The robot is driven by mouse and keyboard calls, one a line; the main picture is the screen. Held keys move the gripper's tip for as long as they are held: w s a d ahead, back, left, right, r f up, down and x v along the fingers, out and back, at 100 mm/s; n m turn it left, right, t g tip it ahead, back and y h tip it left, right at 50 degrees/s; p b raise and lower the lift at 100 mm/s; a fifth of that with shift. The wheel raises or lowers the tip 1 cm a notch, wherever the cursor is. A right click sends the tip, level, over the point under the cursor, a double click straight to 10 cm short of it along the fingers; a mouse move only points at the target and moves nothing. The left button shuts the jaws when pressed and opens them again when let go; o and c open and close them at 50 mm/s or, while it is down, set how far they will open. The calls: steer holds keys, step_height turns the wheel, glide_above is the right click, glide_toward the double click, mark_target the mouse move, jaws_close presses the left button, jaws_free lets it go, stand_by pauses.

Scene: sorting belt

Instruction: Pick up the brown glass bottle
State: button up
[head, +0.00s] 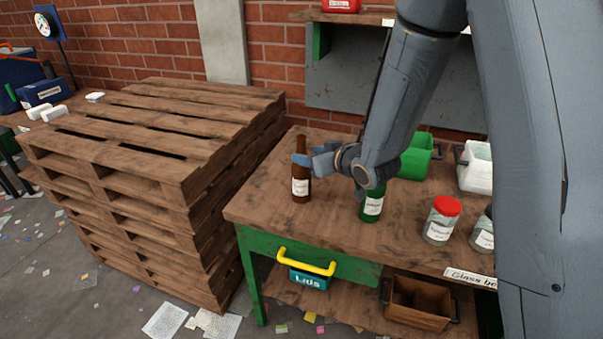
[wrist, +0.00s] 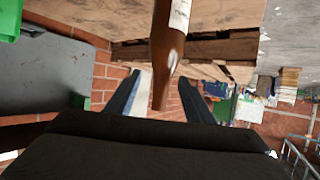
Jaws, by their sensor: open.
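The brown glass bottle (head: 301,188) stands upright near the left end of the wooden workbench, with a white label on its body. My gripper (head: 311,161) is level with the bottle's shoulder and neck, coming from the right. One finger crosses in front of the bottle there and hides part of it. In the wrist view the picture is upside down, and the bottle (wrist: 167,52) appears with its neck between the two open fingers of my gripper (wrist: 163,77). I cannot tell whether either finger touches the glass.
A green bottle (head: 370,208) stands just right, below my wrist. A red-lidded jar (head: 441,222), a green bin (head: 418,158) and a white bin (head: 474,168) are further right on the workbench (head: 265,205). Stacked pallets (head: 150,150) stand left. A "Lids" box (head: 309,279) sits below.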

steer(key=shift+x, duration=0.75)
steer(key=p+x, duration=0.2)
steer(key=x, duration=0.4)
steer(key=shift+a+p, duration=0.3)
steer(key=shift+p, duration=0.1)
steer(key=shift+w, duration=0.1)
jaws_close()
